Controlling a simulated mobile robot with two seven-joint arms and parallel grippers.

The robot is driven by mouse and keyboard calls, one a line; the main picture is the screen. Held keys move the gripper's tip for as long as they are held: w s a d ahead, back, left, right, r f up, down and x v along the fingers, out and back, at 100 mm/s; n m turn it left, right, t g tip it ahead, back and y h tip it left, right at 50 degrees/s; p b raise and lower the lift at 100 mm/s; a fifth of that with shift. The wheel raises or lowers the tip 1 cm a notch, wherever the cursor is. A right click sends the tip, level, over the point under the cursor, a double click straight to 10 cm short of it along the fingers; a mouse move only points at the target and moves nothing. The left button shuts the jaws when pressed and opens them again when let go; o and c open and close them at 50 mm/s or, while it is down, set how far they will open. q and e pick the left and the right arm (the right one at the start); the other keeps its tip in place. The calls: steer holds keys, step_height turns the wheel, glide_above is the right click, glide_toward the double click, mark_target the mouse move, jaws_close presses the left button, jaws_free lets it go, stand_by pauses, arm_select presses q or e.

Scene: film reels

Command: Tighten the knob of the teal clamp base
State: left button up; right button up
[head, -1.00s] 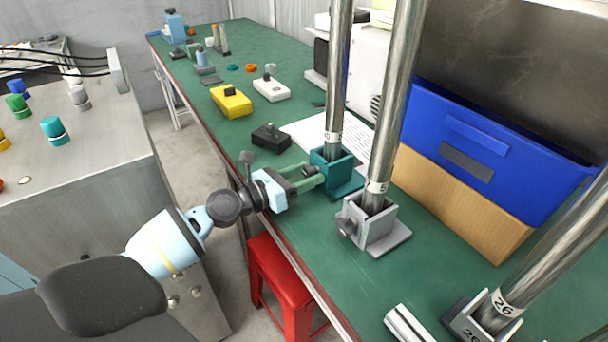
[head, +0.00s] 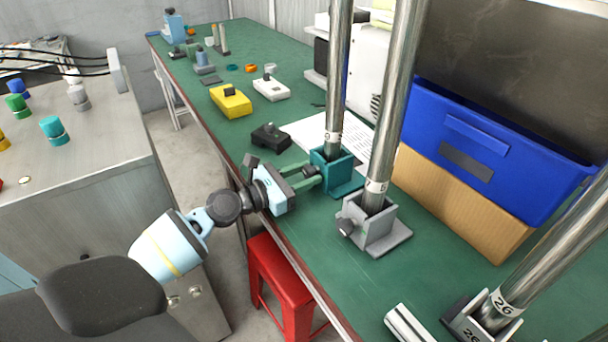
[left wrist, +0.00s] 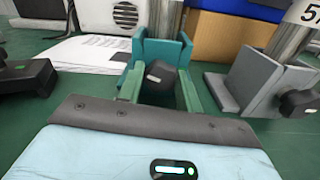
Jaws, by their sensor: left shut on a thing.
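The teal clamp base (head: 343,184) stands on the green bench with a metal post (head: 335,80) upright in it. It also shows in the left wrist view (left wrist: 165,49), where its dark knob (left wrist: 160,80) faces the camera. My left gripper (head: 309,178) reaches in from the left at the knob's height. In the left wrist view its green fingers (left wrist: 160,90) lie on either side of the knob and are shut on it. The knob is mostly hidden by the fingers in the head view. My right gripper is not in view.
A grey clamp base (head: 378,232) with a second post stands close to the right. A black block (head: 270,136) and a paper sheet (head: 350,130) lie behind. A blue bin (head: 490,150) sits on a cardboard box (head: 460,205). A red stool (head: 280,290) stands below the bench edge.

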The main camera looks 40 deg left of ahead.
arm_select(q)
steer(key=shift+m, duration=1.6)
steer(key=o, duration=1)
steer(key=shift+b+v, duration=0.65)
steer(key=shift+v, duration=3.3)
